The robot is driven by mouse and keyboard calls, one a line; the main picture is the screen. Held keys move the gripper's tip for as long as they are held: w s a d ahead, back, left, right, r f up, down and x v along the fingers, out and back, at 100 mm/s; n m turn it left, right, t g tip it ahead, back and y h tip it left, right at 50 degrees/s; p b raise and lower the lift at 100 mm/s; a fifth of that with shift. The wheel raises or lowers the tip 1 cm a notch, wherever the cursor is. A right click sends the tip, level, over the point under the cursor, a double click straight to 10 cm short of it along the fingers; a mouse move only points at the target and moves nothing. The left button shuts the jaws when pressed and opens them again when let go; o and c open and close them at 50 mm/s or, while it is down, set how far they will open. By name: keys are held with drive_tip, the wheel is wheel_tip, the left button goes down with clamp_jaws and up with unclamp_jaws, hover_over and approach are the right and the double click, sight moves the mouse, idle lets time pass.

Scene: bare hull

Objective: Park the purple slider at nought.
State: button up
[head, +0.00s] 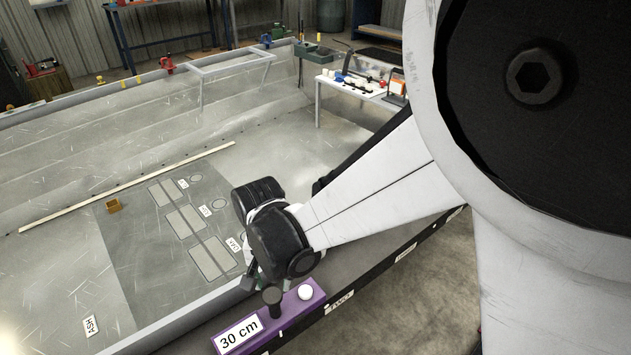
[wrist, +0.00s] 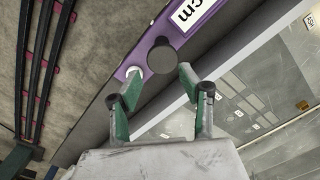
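The purple slider (head: 262,324) sits on the dark rail along the hull's near edge. It bears a "30 cm" label (head: 240,334), an upright dark knob (head: 272,296) and a white round button (head: 305,292). In the wrist view, the slider (wrist: 150,41) crosses the upper middle, with its dark knob (wrist: 162,57) and white button (wrist: 134,72). My gripper (wrist: 159,72) is open, its green fingers spread to either side of the knob, which appears at or just beyond the fingertips. I cannot tell whether they touch. In the head view my wrist mostly hides the fingers.
White labels line the rail, one reading "TWO" (head: 339,303). The hull floor holds an "ASH" label (head: 90,326), grey outlined plates (head: 184,222), a small brown box (head: 113,205) and a long wooden strip (head: 125,187). A white table (head: 360,93) with items stands farther back.

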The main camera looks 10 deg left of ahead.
wheel_tip(320, 180, up, 6)
drive_tip(key=p, duration=0.3)
drive_tip(key=shift+r+p, duration=0.15)
drive_tip(key=shift+p, duration=0.15)
idle(0.8)
